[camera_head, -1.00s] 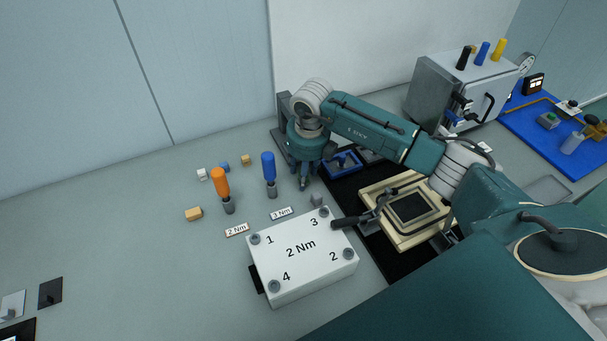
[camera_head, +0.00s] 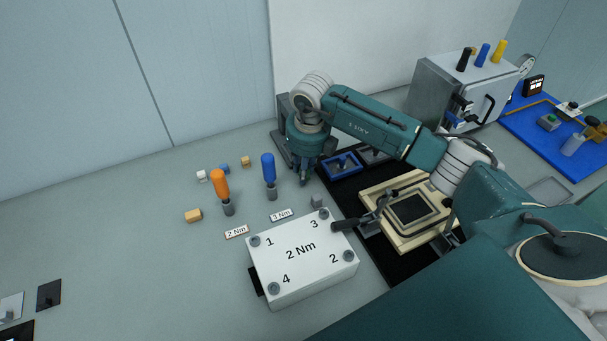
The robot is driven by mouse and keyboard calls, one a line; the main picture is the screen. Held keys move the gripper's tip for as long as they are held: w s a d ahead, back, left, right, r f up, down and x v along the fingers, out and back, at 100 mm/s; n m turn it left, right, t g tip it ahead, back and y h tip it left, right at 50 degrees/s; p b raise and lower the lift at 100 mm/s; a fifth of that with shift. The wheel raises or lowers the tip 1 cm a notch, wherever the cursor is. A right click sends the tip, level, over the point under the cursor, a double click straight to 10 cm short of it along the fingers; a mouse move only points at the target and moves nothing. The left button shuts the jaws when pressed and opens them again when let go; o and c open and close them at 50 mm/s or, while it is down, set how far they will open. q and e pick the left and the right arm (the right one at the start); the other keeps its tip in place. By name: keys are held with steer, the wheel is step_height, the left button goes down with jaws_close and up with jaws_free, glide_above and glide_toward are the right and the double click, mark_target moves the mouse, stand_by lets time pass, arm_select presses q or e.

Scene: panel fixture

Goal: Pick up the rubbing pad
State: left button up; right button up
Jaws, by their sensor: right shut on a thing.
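My right gripper (camera_head: 304,176) points down near the back of the table, just left of the black mat and right of the blue-handled screwdriver. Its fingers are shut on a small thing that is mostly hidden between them. I cannot make out that thing's shape or colour, and no rubbing pad shows clearly elsewhere. The fingertips look a little above the table. My left gripper is not in view.
A white box (camera_head: 311,272) marked 2 Nm stands in front, with a small grey block (camera_head: 317,201) behind it. Orange (camera_head: 220,184) and blue (camera_head: 268,168) screwdrivers stand to the left near small blocks. A beige frame (camera_head: 378,214) lies under my right arm. The left tabletop is mostly clear.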

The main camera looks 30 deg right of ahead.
step_height(320, 180, up, 18)
steer(key=b, duration=0.2)
steer(key=shift+b, duration=0.35)
steer(key=shift+o, duration=0.6)
steer(key=shift+c, duration=0.6)
